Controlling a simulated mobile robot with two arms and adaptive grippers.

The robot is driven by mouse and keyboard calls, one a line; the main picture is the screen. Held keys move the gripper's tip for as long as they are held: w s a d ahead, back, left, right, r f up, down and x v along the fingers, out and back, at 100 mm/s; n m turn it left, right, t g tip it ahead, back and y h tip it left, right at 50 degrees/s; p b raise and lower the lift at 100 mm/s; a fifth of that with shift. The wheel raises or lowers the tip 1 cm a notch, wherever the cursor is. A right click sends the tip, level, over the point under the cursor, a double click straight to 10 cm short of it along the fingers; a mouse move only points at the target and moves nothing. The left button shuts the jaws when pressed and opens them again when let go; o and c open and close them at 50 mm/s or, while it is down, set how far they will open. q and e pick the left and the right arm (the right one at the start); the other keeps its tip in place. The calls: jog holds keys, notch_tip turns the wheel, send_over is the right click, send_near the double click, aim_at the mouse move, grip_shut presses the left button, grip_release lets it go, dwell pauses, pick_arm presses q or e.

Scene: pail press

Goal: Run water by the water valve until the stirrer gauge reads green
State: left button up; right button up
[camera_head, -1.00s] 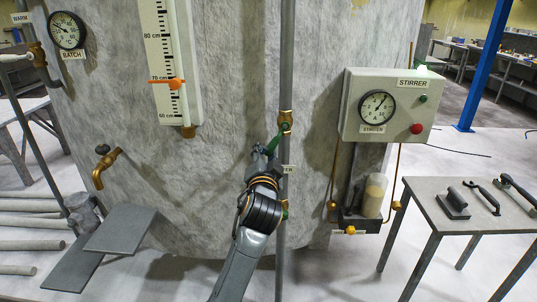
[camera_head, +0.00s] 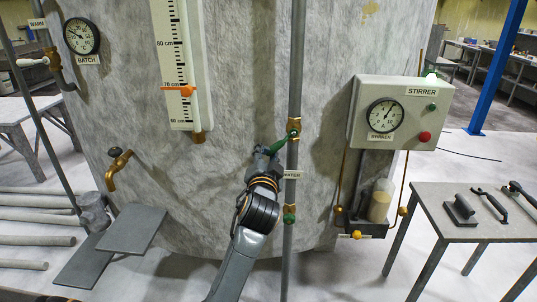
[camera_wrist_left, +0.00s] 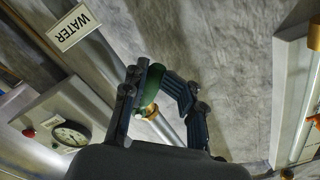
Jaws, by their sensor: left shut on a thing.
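The water valve is a brass body (camera_head: 293,125) on a vertical grey pipe, with a green lever (camera_head: 277,146) sticking out down and to the left. The WATER label (camera_head: 291,174) hangs below it. My left gripper (camera_head: 264,150) is shut on the lever's free end; the wrist view also shows the green handle (camera_wrist_left: 153,84) between the fingers. The stirrer gauge (camera_head: 385,115) is on the grey STIRRER box (camera_head: 404,90); its needle points up and right. Its coloured zones are too small to make out. A lamp (camera_head: 430,77) on the box top glows pale green. My right gripper is not in view.
The level scale (camera_head: 180,60) has an orange pointer (camera_head: 178,90) near 70 cm. A brass tap (camera_head: 117,168) is at left. A tool table (camera_head: 470,215) stands at right.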

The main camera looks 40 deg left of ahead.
pick_arm(q)
jog(key=shift+s+a+r+p, duration=0.15)
jog(key=shift+a+r+p, duration=0.1)
jog(key=shift+r+p, duration=0.25)
jog(key=shift+s+a+r+p, duration=0.15)
jog(key=shift+a+r+p, duration=0.05)
jog(key=shift+r+p, duration=0.25)
jog(key=shift+a, duration=0.1)
jog(key=shift+r, duration=0.1)
jog(key=shift+o, duration=0.3)
jog(key=shift+s+a+r+p, duration=0.15)
jog(key=shift+a+r+p, duration=0.05)
jog(key=shift+r+p, duration=0.45)
jog(key=shift+s+a+r+p, duration=0.15)
jog(key=shift+r+p, duration=0.45)
jog(key=shift+p, duration=0.05)
jog(key=shift+f, duration=0.1)
jog(key=o, duration=0.9)
jog(key=shift+w, duration=0.1)
jog(key=shift+o, duration=0.7)
jog(key=shift+w+d+f, duration=0.1)
jog(key=shift+d, duration=0.05)
